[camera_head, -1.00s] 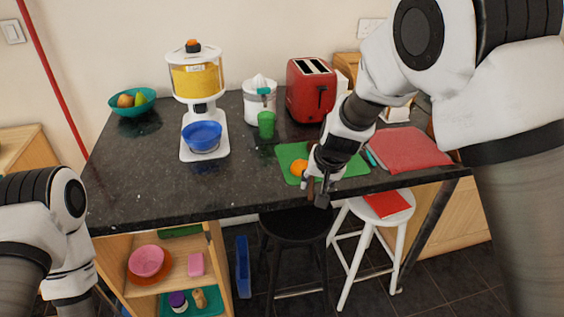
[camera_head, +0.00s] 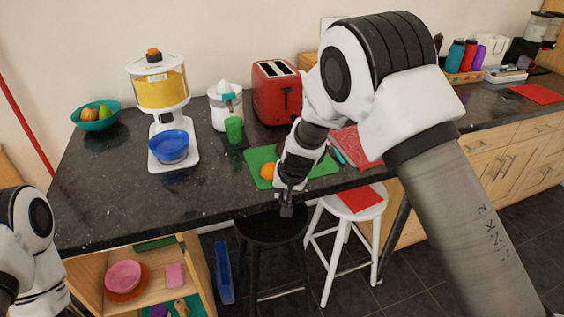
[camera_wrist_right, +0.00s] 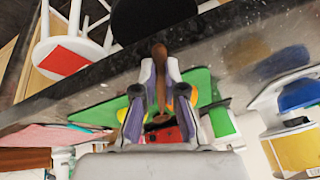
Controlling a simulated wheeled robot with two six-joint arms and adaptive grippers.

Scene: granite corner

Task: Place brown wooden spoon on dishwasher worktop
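The brown wooden spoon (camera_wrist_right: 159,60) is between the fingers of my right gripper (camera_wrist_right: 158,88) in the right wrist view, its length running along the fingers. The fingers look closed around it. In the head view my right gripper (camera_head: 287,208) hangs over the front edge of the dark granite counter (camera_head: 110,200), above a black stool; the spoon is not clear there. Another dark worktop (camera_head: 490,105) with wooden drawers runs to the right; no dishwasher can be made out. Only my left arm shows at the left edge; its gripper is out of view.
A green board (camera_head: 322,168) with an orange (camera_head: 267,172), a red toaster (camera_head: 277,95), juicer and blue bowl (camera_head: 168,146) crowd the counter. A black stool (camera_head: 270,228) and white stool (camera_head: 350,200) stand in front. A red mat (camera_head: 538,94) lies on the right worktop.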

